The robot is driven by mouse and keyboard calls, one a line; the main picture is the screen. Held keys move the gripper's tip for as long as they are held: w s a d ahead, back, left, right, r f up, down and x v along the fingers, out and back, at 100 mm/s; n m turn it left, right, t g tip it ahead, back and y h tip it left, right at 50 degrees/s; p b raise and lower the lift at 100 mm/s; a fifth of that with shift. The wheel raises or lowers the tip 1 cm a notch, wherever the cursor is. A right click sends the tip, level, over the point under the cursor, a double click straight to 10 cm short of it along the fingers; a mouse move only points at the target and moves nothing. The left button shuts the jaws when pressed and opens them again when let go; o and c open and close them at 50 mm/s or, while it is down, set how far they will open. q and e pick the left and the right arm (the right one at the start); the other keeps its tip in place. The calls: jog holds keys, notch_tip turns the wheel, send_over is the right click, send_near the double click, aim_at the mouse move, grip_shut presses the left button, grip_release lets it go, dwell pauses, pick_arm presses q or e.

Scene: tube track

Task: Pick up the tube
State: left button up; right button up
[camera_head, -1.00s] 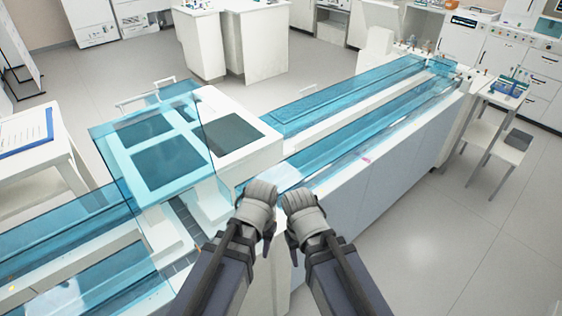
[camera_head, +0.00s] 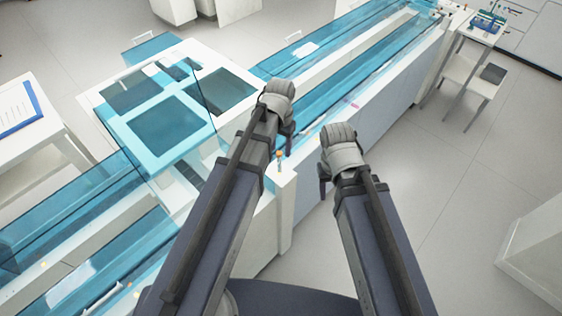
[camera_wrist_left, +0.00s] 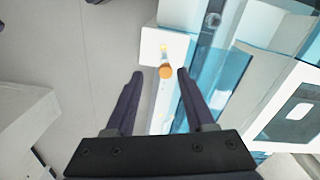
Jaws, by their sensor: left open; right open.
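A small tube with an orange cap (camera_head: 279,155) stands upright at the end of a white ledge beside the blue-covered track. My left gripper (camera_head: 285,145) is beside and above it in the head view. In the left wrist view, the orange cap (camera_wrist_left: 166,73) shows between the two open fingers of my left gripper (camera_wrist_left: 159,72), a little nearer the right one. The fingers look apart from it and its depth below them is hard to judge. My right gripper (camera_head: 322,178) is open and empty, to the right of the ledge, over the floor.
The long track (camera_head: 395,55) with clear blue covers runs diagonally across the view. A white unit with blue-tinted windows (camera_head: 165,125) stands at the left of the tube. A side table (camera_head: 452,72) stands at the upper right.

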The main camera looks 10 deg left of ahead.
aim_at(279, 158)
pick_arm(q)
jog(key=shift+f+b, duration=0.7)
jog(key=shift+f, duration=0.3)
jog(key=shift+f, duration=0.1)
jog(key=f+b, duration=0.5)
jog(key=shift+w+a, duration=0.3)
jog(key=shift+w, duration=0.1)
grip_shut()
